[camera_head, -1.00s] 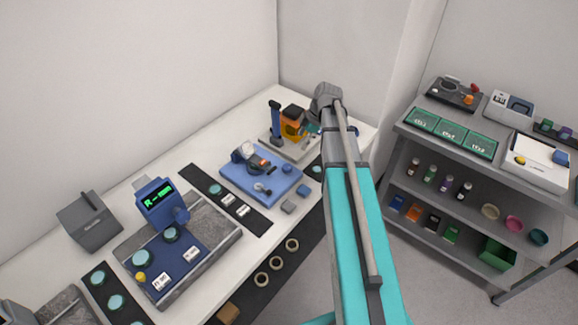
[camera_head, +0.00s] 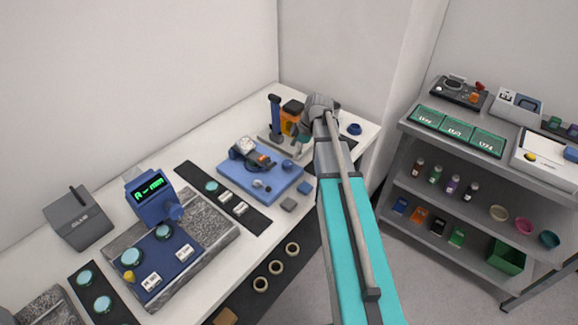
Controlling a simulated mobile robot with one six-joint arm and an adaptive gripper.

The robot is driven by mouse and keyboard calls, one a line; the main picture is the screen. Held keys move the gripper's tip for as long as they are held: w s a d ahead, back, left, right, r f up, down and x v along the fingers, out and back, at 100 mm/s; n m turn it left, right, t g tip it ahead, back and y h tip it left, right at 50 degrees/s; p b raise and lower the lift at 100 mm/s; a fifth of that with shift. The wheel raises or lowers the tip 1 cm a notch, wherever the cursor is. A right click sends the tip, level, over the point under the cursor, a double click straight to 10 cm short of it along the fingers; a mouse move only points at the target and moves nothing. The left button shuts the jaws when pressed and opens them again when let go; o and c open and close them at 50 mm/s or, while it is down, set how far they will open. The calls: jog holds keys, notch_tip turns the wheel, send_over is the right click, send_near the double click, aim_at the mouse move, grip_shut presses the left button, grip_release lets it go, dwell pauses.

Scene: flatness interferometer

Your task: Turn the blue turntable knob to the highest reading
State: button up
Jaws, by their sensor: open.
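Several blue round parts show, and I cannot tell for certain which is the turntable knob. One blue round piece (camera_head: 354,129) is on the bench's far right, just right of my wrist. A small blue knob (camera_head: 287,165) is on the blue base plate (camera_head: 235,182). Another blue knob (camera_head: 177,212) is on the side of the blue display unit (camera_head: 151,207). Its green reading is small, something like "A-mm". My gripper (camera_head: 303,146) is at the far end of the bench, beside the instrument with an orange window (camera_head: 291,114). It is open; my wrist partly hides it and that instrument.
A dark mat strip (camera_head: 250,217) with small pieces lies between the display unit's stone base (camera_head: 218,226) and the blue plate. A grey shelf unit (camera_head: 398,150) with trays and bottles stands right.

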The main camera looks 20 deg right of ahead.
aim_at(288, 163)
jog(key=shift+b+x, duration=2.4)
jog(key=shift+x, duration=0.45)
jog(key=c, duration=1.2)
jog(key=shift+o, duration=0.2)
jog(key=shift+s+m, duration=0.1)
jog(key=shift+m, duration=0.3)
jog(key=m+t, duration=0.1)
jog(key=m, duration=0.1)
jog(key=m+h, duration=0.1)
jog(key=m, duration=0.2)
jog(key=shift+s+t, duration=0.1)
jog(key=shift+t, duration=0.3)
jog(key=m+h, duration=0.1)
jog(key=m, duration=0.2)
jog(key=m+t+h, duration=0.1)
jog(key=m, duration=0.2)
jog(key=shift+a, duration=0.1)
